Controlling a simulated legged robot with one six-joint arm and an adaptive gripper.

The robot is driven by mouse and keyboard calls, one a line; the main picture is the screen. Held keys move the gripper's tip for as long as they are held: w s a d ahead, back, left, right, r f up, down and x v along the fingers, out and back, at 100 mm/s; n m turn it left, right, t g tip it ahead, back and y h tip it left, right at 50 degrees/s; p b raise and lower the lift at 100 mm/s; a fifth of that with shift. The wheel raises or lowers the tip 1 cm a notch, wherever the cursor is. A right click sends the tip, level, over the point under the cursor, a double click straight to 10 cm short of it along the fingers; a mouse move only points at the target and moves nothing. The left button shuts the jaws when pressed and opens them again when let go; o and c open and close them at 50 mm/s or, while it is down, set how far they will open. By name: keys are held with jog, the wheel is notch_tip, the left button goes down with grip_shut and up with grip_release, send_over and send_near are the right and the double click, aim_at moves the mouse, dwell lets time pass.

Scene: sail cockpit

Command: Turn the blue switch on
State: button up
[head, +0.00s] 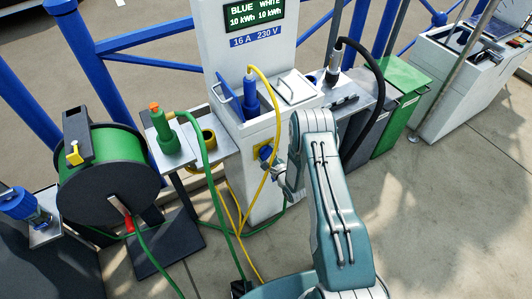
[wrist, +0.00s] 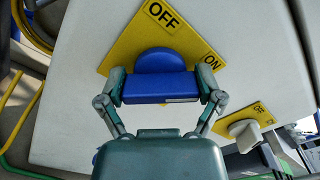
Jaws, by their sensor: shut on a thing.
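The blue switch (wrist: 160,88) sits on a yellow plate (wrist: 125,48) on the white pedestal. The plate reads OFF at the top and ON at the right in the wrist view. My gripper (wrist: 161,92) is shut on the switch's bar, with one finger at each end. The bar lies level across the wrist view, and I cannot tell which label it points to. In the head view the blue switch (head: 265,153) is on the pedestal's front, with my gripper (head: 274,166) against it and my arm partly covering it.
A white switch (wrist: 243,131) on another yellow plate is at the right. The pedestal (head: 235,45) carries a display and a blue plug (head: 250,95). A yellow cable (head: 277,120) hangs close to my gripper. A green cable reel (head: 105,165) stands left, a green bin (head: 402,95) right.

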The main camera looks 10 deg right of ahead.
jog(key=o, duration=0.9)
jog(key=shift+s+f, duration=0.15)
jog(key=shift+f, duration=0.15)
jog(key=shift+c, duration=0.2)
jog(key=shift+r, duration=0.15)
jog(key=v, duration=1.2)
